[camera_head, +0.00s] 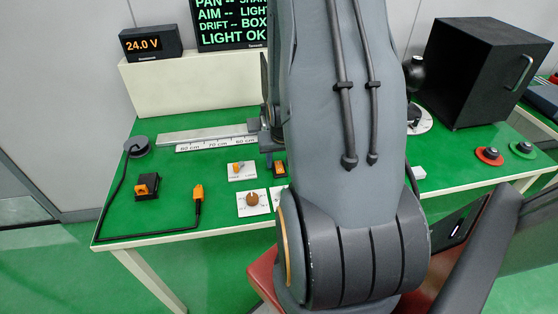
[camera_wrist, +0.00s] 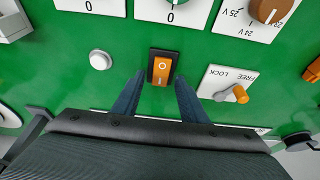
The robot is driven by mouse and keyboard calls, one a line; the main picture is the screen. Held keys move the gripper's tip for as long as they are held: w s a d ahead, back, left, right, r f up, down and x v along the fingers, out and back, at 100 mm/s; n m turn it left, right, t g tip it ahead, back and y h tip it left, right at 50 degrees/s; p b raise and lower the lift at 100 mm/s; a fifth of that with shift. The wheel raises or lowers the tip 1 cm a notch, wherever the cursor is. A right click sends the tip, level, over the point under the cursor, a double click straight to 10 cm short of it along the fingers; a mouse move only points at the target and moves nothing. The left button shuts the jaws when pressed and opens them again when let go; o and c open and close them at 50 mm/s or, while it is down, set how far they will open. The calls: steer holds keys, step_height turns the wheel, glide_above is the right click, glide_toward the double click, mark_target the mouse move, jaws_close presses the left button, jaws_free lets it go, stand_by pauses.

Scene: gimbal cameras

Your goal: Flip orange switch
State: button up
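The orange rocker switch (camera_wrist: 162,68) sits in a black frame on the green table top, near the middle of the wrist view. A white round mark shows on its upper half. In the head view the switch (camera_head: 280,168) shows just left of my arm. My gripper (camera_wrist: 159,80) is open and empty, with its two dark fingers pointing at the switch, one on each side of it in the picture. I cannot tell whether a fingertip touches it. In the head view my arm hides most of the gripper.
A FREE/LOCK lever (camera_wrist: 228,95) lies right of the switch and a white button (camera_wrist: 100,60) left. Dials on white plates, including a brown voltage knob (camera_wrist: 272,10), line the top. A black box (camera_head: 484,70) stands right; an orange-tipped cable (camera_head: 198,193) lies left.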

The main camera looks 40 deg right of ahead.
mark_target(281, 173)
steer(key=shift+r, duration=0.1)
steer(key=v, duration=0.7)
steer(key=shift+r+p, duration=0.3)
steer(key=shift+p, duration=0.1)
steer(key=shift+s, duration=0.15)
steer(key=a+r+n+g+y, duration=0.1)
steer(key=a+r+n, duration=0.2)
steer(key=a, duration=0.9)
steer(key=s+a+r+n+y, duration=0.1)
steer(key=a+r+n, duration=0.2)
steer(key=a, duration=0.9)
step_height(281, 173, up, 3)
steer(key=shift+s+r+g, duration=0.2)
steer(key=shift+s+g, duration=0.15)
steer(key=shift+g, duration=0.05)
